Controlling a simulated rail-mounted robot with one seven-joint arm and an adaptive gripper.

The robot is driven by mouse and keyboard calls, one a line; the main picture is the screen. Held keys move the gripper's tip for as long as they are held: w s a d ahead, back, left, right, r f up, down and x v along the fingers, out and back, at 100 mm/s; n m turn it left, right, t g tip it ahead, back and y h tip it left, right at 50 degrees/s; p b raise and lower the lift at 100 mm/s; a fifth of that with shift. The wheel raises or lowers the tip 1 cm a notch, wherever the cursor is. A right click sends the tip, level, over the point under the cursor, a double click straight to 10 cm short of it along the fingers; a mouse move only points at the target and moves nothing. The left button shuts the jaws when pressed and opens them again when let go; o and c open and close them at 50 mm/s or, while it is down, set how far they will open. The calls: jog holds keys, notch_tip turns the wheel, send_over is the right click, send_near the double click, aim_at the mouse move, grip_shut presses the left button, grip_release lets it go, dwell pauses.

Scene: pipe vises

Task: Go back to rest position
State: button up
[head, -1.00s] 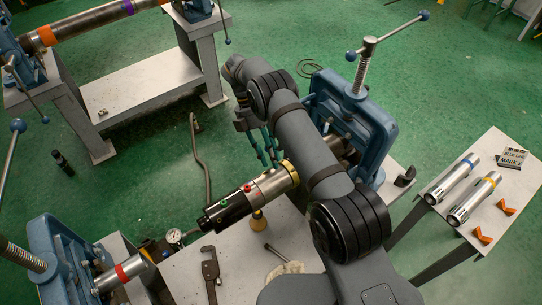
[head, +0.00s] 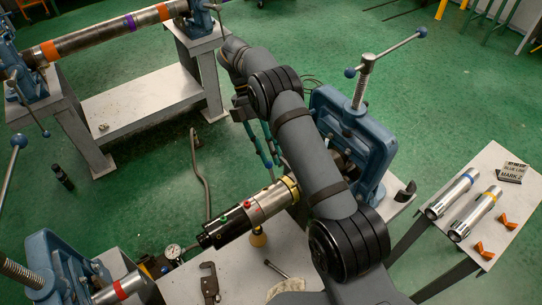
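My gripper (head: 271,163) has teal fingers that point down and to the right, above the floor as seen in the head view. The fingers look spread, with green floor showing between them, and they hold nothing that I can see. Just below the fingertips in the picture is a silver and black cylindrical tool (head: 250,212) with red and green buttons and a yellow ring at its right end. Whether the fingertips touch it is hard to tell. My arm hides part of the blue vise (head: 372,145) behind it.
A second blue vise (head: 62,262) holds a red-banded pipe (head: 121,289) at lower left. A grey table (head: 495,165) at right bears two silver cylinders and orange pieces. A long pipe (head: 100,38) lies across stands at upper left.

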aim_at(268, 165)
notch_tip(268, 165, down, 10)
jog(key=shift+w+d, duration=0.1)
dwell(0.5)
jog(key=shift+s, duration=0.2)
jog(key=shift+w, duration=0.1)
dwell(0.3)
